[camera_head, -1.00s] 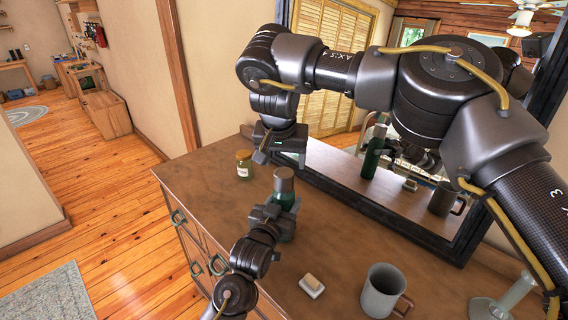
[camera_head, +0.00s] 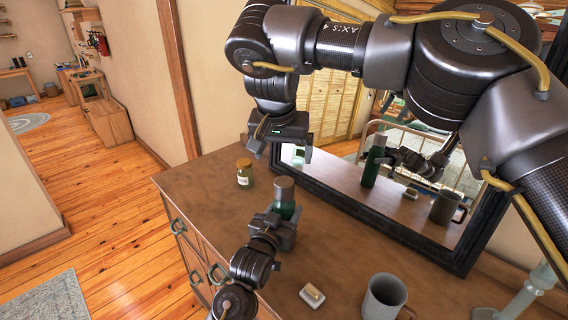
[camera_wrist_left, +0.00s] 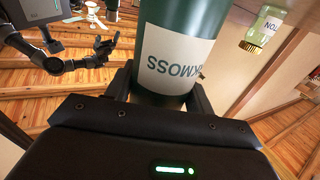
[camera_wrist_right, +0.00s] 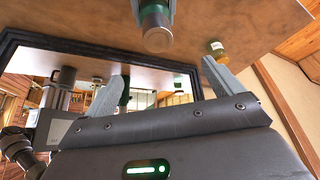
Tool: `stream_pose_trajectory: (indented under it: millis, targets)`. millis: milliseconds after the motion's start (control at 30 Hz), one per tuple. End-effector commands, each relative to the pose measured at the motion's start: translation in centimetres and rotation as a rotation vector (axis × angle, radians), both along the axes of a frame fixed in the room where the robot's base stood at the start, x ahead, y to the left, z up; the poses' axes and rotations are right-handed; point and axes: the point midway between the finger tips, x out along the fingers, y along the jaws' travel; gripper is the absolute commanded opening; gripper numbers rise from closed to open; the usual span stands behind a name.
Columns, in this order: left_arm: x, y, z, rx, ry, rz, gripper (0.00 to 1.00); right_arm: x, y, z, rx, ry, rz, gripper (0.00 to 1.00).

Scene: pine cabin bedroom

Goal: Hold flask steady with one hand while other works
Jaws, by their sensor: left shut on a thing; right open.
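The green flask (camera_head: 287,209) with a grey cap stands upright on the wooden dresser top (camera_head: 225,210). My left gripper (camera_head: 274,226) is shut around its body. In the left wrist view the flask (camera_wrist_left: 178,50) has a pale label and sits between the fingers (camera_wrist_left: 160,92). My right gripper (camera_head: 284,150) is open and empty, above and behind the flask cap, near the mirror. In the right wrist view the capped end of the flask (camera_wrist_right: 158,38) appears beyond the open fingers (camera_wrist_right: 165,82), apart from them.
A small jar with a yellow lid (camera_head: 244,172) stands left of the flask. A soap on a dish (camera_head: 312,296) and a grey mug (camera_head: 384,297) are at the front right. The dark-framed mirror (camera_head: 350,200) borders the back and reflects the flask and mug.

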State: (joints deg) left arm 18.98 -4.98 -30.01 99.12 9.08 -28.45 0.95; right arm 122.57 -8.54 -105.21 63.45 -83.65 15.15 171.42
Motion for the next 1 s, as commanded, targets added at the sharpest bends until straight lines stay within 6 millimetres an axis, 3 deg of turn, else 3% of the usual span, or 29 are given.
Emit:
stream_pose_trajectory:
  millis: [100,300,733,767,933,1000]
  targets:
    - [0.0,0.0,0.0,0.0,0.001,0.0,0.0,-0.9,0.2,2.3,-0.002,-0.004,0.001,0.92]
    - [0.0,0.0,0.0,0.0,0.001,0.0,0.0,-1.9,0.4,4.7,-0.002,-0.002,0.001,0.92]
    - [0.0,0.0,0.0,0.0,0.0,0.0,0.0,-2.3,0.4,5.5,-0.001,0.001,0.001,0.92]
    - [0.0,0.0,0.0,0.0,0.0,0.0,0.56,-2.3,0.4,5.5,-0.001,0.001,0.001,0.92]
    - [0.0,0.0,0.0,0.0,0.0,0.0,0.78,-2.3,0.4,5.5,0.0,0.001,0.001,0.92]
    - [0.0,0.0,0.0,0.0,0.0,0.0,0.79,-2.3,0.4,5.5,0.0,0.001,0.001,0.92]
